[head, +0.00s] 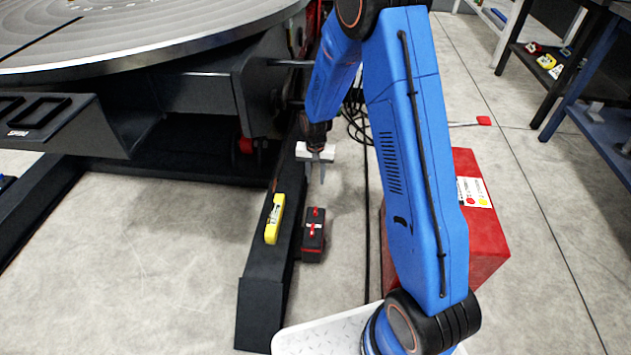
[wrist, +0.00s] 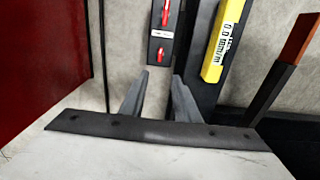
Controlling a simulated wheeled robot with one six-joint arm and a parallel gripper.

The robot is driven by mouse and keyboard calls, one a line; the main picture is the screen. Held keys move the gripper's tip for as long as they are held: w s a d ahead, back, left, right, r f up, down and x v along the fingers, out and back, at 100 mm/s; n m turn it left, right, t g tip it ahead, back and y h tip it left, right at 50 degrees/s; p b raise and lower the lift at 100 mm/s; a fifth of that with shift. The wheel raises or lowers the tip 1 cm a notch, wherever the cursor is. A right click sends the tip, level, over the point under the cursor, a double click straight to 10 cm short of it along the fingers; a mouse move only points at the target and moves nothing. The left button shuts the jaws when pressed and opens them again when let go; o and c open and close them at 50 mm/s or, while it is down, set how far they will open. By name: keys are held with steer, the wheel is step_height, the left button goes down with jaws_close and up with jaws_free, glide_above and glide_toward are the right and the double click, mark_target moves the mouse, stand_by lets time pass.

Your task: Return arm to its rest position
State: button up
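My blue arm (head: 405,130) reaches up from its base at the bottom right and bends down to my gripper (head: 322,172), which hangs above the floor beside the positioner's black leg. In the wrist view my gripper (wrist: 158,92) shows two grey fingers spread apart with nothing between them. A black box with red parts (head: 313,236) stands on the floor beside the leg; it also shows beyond the fingertips in the wrist view (wrist: 161,48). It is apart from the fingers as far as I can see.
A yellow level (head: 274,219) lies on the positioner's black leg (head: 262,290). The large round table (head: 150,40) is at the upper left. A red box (head: 488,240) stands right of my arm, partly hidden by it. Black cables (head: 357,120) lie behind. Shelves (head: 600,85) stand at the right.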

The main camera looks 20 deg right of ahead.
stand_by(0.4)
steer(key=s+d+r+n+t, duration=0.1)
steer(key=s+r, duration=0.4)
steer(key=r, duration=0.4)
steer(key=s+d+r, duration=0.2)
steer(key=s+r, duration=0.2)
steer(key=r, duration=0.4)
steer(key=s+d+r+n+t, duration=0.1)
steer(key=s+r, duration=0.4)
steer(key=r, duration=0.4)
steer(key=s+d+r+n+t, duration=0.1)
steer(key=s+r, duration=0.4)
steer(key=s, duration=0.7)
steer(key=s+d+r+n+t, duration=0.1)
steer(key=s+r, duration=0.4)
steer(key=s, duration=0.6)
steer(key=shift+s+d+n+t, duration=0.3)
steer(key=shift+s+d+t, duration=0.05)
steer(key=shift+t, duration=0.05)
